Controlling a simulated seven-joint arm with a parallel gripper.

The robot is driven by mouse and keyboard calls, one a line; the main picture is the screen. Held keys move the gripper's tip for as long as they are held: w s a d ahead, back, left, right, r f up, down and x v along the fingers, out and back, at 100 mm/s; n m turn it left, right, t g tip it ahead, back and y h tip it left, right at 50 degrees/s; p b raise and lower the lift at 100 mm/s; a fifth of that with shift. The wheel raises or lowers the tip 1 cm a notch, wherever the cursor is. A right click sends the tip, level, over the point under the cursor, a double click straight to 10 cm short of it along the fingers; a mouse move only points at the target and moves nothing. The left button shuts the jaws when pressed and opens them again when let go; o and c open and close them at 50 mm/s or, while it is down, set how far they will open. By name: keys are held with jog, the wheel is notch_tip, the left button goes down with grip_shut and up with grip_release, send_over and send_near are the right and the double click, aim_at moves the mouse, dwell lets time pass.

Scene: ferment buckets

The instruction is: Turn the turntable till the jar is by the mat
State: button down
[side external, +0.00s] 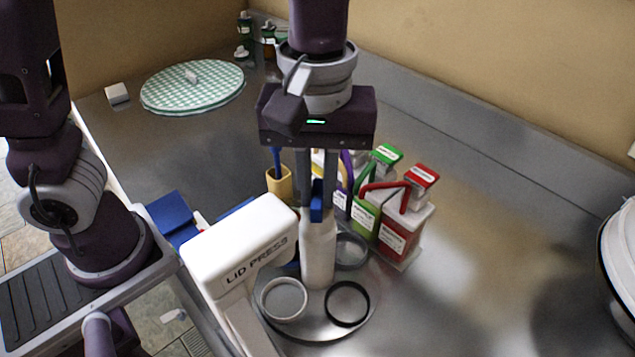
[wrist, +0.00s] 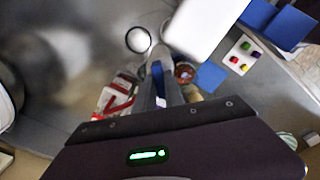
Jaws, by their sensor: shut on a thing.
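The turntable (side external: 318,328) is a grey metal disc carrying a white ring (side external: 284,300), a black ring (side external: 347,303) and a grey ring. A white post (side external: 318,255) rises from it with a blue knob on top. My gripper (side external: 318,207) points down, shut on the blue knob (wrist: 157,80). A round reddish-brown thing (wrist: 185,72), perhaps the jar, shows beside my fingers in the wrist view; the lid press mostly hides that spot in the side view. A flat blue piece (wrist: 211,75), perhaps the mat, lies just beyond it.
The white lid press (side external: 245,245) stands close left of the post. Red and green handled containers (side external: 402,228) stand close behind to the right. A green checked round cloth (side external: 193,88) lies at the back left. The counter at right is clear.

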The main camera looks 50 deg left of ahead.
jog(key=shift+r, duration=0.1)
dwell(0.5)
jog(key=c, duration=1.4)
grip_release()
jog(key=shift+c, duration=0.2)
notch_tip(320, 180, up, 7)
jog(key=shift+r, duration=0.1)
jog(key=s+a+f+m+t, duration=0.2)
jog(key=s+a+m+t, duration=0.3)
jog(key=a, duration=1)
jog(key=s+m, duration=0.3)
jog(key=s, duration=0.1)
jog(key=shift+s+a+f+m+t, duration=0.2)
jog(key=shift+m+t, duration=0.1)
jog(key=shift+m, duration=0.1)
